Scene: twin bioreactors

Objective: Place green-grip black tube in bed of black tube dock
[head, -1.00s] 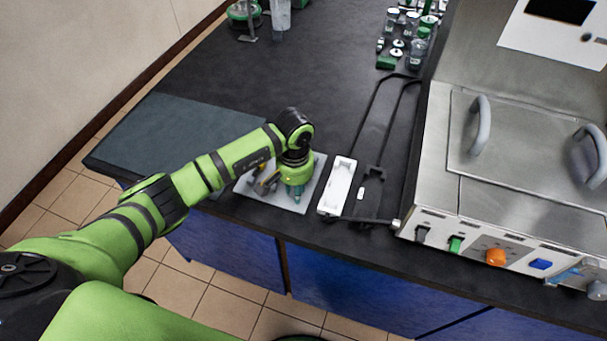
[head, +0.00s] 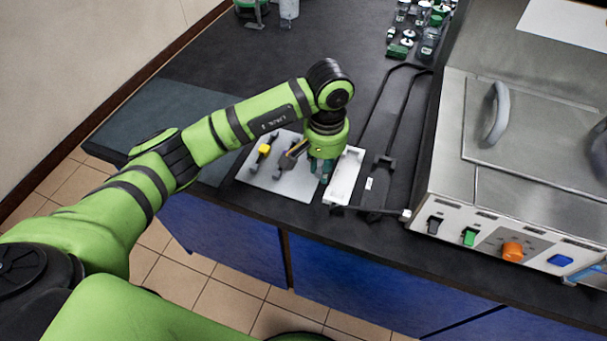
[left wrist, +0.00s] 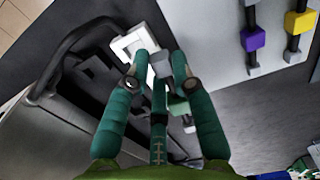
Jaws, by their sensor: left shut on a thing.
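My left gripper (head: 323,172) points down between the right edge of a grey plate and a long white holder (head: 346,176), probably the dock. The white holder (left wrist: 122,44) lies just beyond the left fingertip, partly covered. I cannot tell whether the tube touches it.
The grey plate (head: 255,178) carries a yellow-grip tool (head: 264,150) and a purple-grip tool (left wrist: 253,39). A black looped frame (head: 370,125) lies right of the white holder, then a steel machine (head: 445,185) with coloured knobs. Small bottles stand at the back.

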